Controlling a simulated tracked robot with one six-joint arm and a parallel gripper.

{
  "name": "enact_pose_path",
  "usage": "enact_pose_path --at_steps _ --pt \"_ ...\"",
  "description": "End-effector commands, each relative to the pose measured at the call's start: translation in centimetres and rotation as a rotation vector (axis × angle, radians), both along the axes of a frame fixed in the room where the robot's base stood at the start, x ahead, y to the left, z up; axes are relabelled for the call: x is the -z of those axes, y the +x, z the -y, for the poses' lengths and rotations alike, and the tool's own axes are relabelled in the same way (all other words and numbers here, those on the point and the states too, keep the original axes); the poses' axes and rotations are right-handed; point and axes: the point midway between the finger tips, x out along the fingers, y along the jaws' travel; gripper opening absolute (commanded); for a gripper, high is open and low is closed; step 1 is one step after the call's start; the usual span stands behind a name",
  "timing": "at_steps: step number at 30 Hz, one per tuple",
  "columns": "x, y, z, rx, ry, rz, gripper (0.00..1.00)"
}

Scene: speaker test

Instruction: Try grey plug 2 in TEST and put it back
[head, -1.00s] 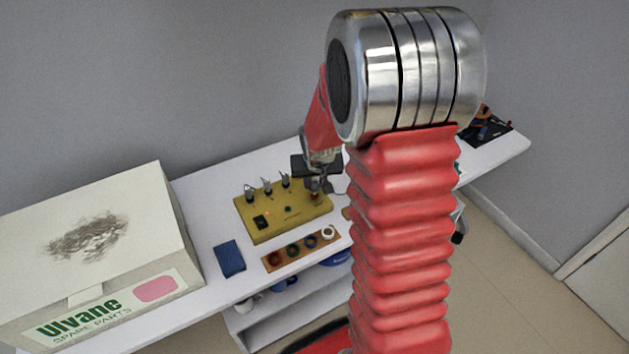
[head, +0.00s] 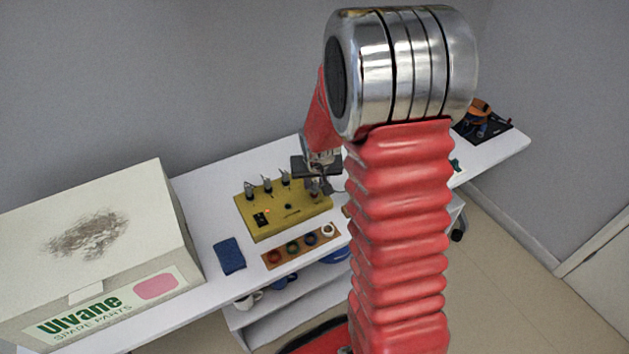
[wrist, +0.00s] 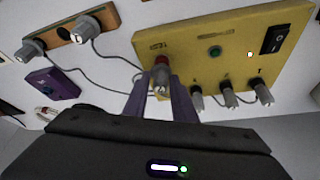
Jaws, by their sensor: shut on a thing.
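The yellow test box (head: 285,224) stands on the white bench; it fills the upper right in the wrist view (wrist: 225,40). My gripper (wrist: 161,92) is shut on a grey plug (wrist: 160,84) at the red TEST socket (wrist: 161,64) of the box. Whether the plug is fully seated cannot be told. In the head view my gripper (head: 318,186) is over the box's right end, partly behind my arm. Three grey plugs stand along the box edge: one (wrist: 196,99), a middle one (wrist: 228,97) and one at the end (wrist: 263,93).
The box has a black switch (wrist: 277,38) and a small lit orange lamp (wrist: 250,54). A wooden strip (head: 270,264) with coloured rings lies in front. A blue pad (head: 229,256) and a large Ulvane carton (head: 90,240) are left. Cables cross the bench beside the box.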

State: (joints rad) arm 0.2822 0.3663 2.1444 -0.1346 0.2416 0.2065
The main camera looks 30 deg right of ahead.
Motion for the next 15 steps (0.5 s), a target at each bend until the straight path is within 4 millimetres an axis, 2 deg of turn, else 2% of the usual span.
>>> enact_pose_path --at_steps 3,4,12,15 --pt "0.26 -0.08 -0.02 0.000 0.001 -0.003 0.01" --pt "0.23 -0.08 -0.02 0.000 0.001 -0.003 0.26" --pt "0.17 -0.04 -0.01 0.000 0.000 -0.001 0.45" --pt "0.16 -0.02 -0.01 0.000 0.000 -0.001 0.46"
